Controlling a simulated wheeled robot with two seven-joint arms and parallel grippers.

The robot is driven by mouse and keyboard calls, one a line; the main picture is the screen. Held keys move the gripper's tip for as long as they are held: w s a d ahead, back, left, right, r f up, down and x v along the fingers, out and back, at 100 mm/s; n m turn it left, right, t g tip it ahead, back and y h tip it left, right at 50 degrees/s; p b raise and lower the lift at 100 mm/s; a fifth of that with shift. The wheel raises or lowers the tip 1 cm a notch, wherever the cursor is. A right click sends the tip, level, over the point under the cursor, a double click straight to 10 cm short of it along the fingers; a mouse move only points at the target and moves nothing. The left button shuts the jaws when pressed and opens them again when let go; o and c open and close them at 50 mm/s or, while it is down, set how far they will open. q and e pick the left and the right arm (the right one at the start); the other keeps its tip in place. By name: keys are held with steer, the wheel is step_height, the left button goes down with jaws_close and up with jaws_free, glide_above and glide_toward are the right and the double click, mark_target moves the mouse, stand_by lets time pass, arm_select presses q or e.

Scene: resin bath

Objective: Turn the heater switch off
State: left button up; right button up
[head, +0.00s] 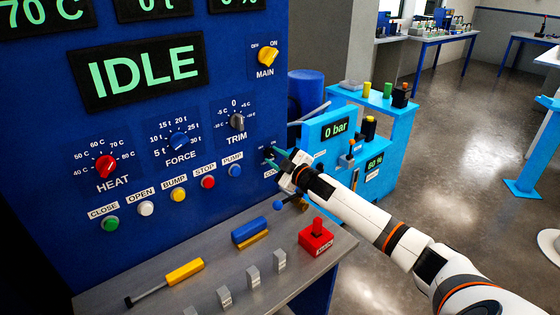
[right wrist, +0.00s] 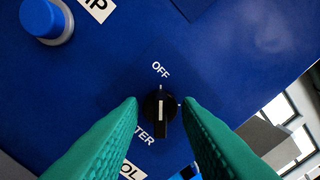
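The heater switch (right wrist: 160,106) is a black round knob with a white line on its grip, on the blue panel in the right wrist view. An OFF label (right wrist: 160,70) sits above it; a partly covered label ending in TER is below. The white line runs roughly up and down in that view. My right gripper (head: 269,158) is at the panel's lower right edge in the head view. In the right wrist view its teal fingers (right wrist: 162,108) are open, one on each side of the knob, with small gaps. In the head view the gripper largely hides the knob. My left gripper is out of view.
The panel carries HEAT (head: 106,165), FORCE (head: 178,141) and TRIM (head: 237,121) knobs, several push buttons, and the yellow MAIN switch (head: 268,56). A grey ledge below holds a red COOL-side block (head: 316,237) with a lever. A light-blue unit (head: 330,135) stands at right.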

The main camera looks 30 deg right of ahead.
steer(key=s+b, duration=0.1)
steer(key=s, duration=1.1)
steer(key=shift+d+b, duration=0.4)
steer(key=shift+d, duration=0.05)
steer(key=shift+f, duration=0.1)
